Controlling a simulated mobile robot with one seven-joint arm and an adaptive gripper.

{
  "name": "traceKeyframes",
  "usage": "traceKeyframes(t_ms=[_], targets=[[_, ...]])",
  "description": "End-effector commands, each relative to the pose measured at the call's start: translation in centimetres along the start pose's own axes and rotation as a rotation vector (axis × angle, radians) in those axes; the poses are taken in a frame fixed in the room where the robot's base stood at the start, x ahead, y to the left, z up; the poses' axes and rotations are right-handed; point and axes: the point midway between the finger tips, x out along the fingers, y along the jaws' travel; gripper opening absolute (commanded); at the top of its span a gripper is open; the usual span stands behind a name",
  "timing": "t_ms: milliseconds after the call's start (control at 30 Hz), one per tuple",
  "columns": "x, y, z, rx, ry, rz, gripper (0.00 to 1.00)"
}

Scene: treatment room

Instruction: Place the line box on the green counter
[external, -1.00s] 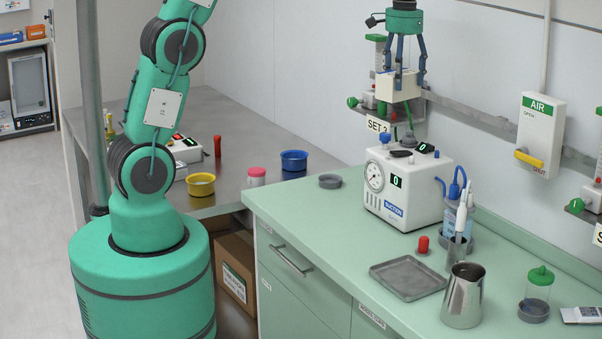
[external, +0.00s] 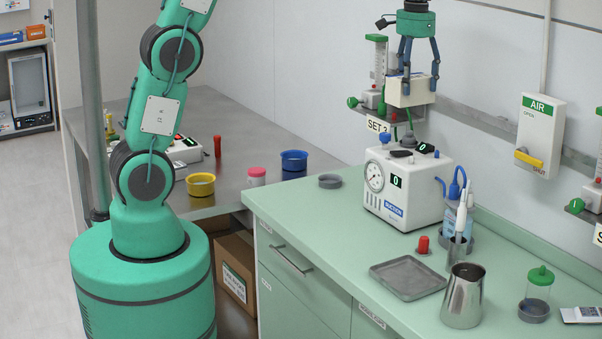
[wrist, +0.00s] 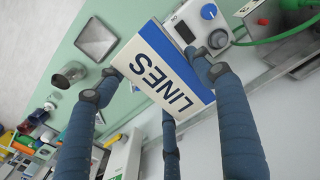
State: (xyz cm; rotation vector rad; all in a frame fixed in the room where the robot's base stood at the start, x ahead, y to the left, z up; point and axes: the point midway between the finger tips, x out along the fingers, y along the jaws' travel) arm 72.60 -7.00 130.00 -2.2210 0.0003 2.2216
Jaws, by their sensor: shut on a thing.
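The line box (external: 409,93) is white and hangs in the air in front of the wall rail, above and behind the suction unit. My gripper (external: 420,80) is shut on it from above. In the wrist view the box (wrist: 158,72) shows a blue band and the word LINES, with my fingers on either side of it. The green counter (external: 330,228) lies below the box, which is not touching it.
A white suction unit (external: 408,186) stands on the counter below the box. The counter's left front part is clear.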

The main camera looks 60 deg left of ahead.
Motion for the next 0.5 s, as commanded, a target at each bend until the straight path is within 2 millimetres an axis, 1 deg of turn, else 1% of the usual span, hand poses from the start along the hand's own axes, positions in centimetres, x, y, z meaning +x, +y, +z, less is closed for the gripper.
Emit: traceKeyframes(t_ms=[167, 267, 433, 500], targets=[[-0.4, 0.0, 0.0, 0.0, 0.001, 0.0, 0.39], [-1.2, 0.0, 0.0, 0.0, 0.002, 0.0, 0.39], [-3.7, 0.0, -0.1, 0.0, 0.003, 0.0, 0.39], [-5.0, 0.0, -0.1, 0.0, 0.003, 0.0, 0.39]])
